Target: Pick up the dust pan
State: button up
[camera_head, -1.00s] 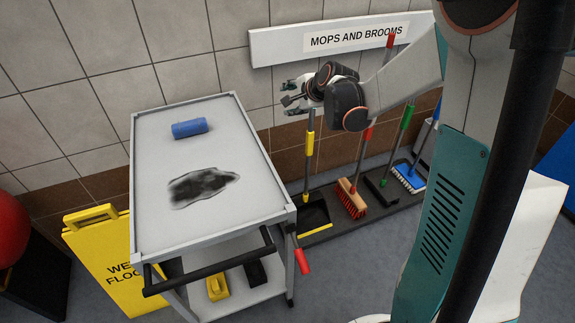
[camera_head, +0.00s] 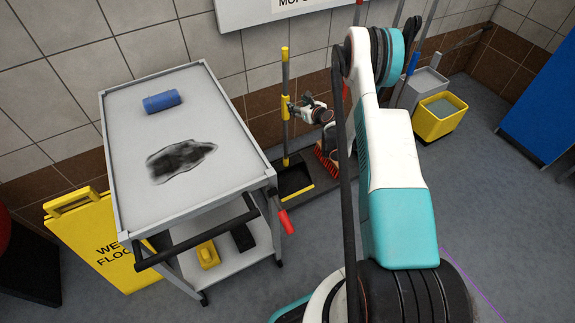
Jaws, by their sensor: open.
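The dust pan (camera_head: 294,182) stands upright on the floor to the right of the cart, a black scoop with a yellow front edge. Its long grey handle rises from it, with a yellow sleeve (camera_head: 285,108) partway up and a yellow top end. My gripper (camera_head: 291,104) is open at the height of that sleeve, just to its right, with the fingers pointing left toward the handle. It is small in view, and I cannot tell whether the handle is between the fingers.
The grey cart (camera_head: 111,175) stands at left with a blue roll (camera_head: 161,101) and a dark stain on top. A red-bristled broom (camera_head: 326,158) stands right of the dust pan, partly hidden by my arm. A yellow bucket (camera_head: 440,118) is farther right.

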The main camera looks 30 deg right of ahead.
jog(key=f, duration=0.1)
jog(key=b, duration=0.2)
send_near(287, 98)
jog(key=w+f, duration=0.3)
jog(key=shift+m, duration=0.4)
jog(key=shift+w+r+b+x, duration=0.1)
jog(key=shift+r+b+x, duration=0.1)
jog(key=shift+b+x, duration=0.6)
jog(key=shift+w+r+b+x, duration=0.1)
jog(key=shift+r+b+x, duration=0.15)
jog(key=shift+x, duration=1.05)
jog(key=shift+w+r+b+x, duration=0.15)
jog(key=shift+b+x, duration=0.4)
jog(key=shift+x, duration=0.55)
jog(key=shift+s, duration=0.1)
jog(key=shift+c, duration=0.6)
grip_shut()
